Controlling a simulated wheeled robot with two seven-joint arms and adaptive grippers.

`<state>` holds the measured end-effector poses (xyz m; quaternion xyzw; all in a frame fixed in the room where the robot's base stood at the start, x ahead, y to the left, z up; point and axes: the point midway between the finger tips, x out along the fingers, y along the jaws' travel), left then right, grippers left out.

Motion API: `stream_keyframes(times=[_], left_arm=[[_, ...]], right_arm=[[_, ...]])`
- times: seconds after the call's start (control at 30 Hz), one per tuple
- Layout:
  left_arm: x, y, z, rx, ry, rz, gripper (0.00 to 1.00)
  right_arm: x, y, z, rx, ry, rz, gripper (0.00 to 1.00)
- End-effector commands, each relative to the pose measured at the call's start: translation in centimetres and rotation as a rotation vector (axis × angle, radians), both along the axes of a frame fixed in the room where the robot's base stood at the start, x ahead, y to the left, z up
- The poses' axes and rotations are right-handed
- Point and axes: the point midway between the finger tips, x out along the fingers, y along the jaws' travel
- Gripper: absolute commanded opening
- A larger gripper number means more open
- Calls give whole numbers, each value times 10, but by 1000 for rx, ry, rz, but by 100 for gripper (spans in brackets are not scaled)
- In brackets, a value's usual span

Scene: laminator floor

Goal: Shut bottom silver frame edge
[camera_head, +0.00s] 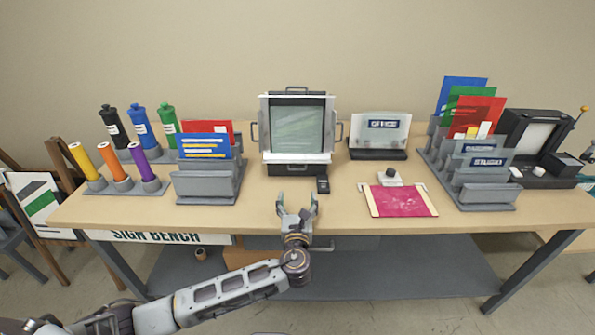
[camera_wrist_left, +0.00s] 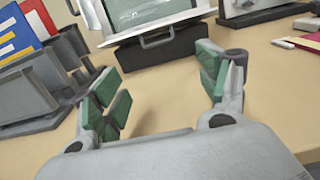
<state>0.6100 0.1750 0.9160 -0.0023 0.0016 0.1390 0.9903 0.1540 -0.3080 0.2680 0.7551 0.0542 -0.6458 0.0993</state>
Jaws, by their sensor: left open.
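The silver frame stands upright at the back middle of the bench, around a dark-bordered greenish panel (camera_head: 298,127). Its bottom silver edge (camera_head: 296,157) runs across the front, above a black base (camera_head: 297,169). In the left wrist view the bottom edge (camera_wrist_left: 160,30) shows at the top, with a handle on it. I cannot tell how far this edge stands open. My left gripper (camera_head: 297,203) is open and empty over the front part of the bench, apart from the frame and in front of it. Its green-padded fingers (camera_wrist_left: 160,88) show spread wide in the wrist view. My right gripper is not seen.
Left of the frame is a grey rack (camera_head: 208,184) with blue and red cards. A small black device (camera_head: 323,186) lies before the base.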

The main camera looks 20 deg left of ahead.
Motion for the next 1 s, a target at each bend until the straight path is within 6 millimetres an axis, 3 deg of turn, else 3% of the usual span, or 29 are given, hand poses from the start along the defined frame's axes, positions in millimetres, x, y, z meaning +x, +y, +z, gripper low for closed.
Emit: stream_keyframes(times=[0.57, 1.0], left_arm=[[4, 1, 0, 5, 0, 1, 75], [47, 14, 0, 4, -1, 2, 75]], right_arm=[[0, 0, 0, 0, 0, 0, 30], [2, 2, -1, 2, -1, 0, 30]])
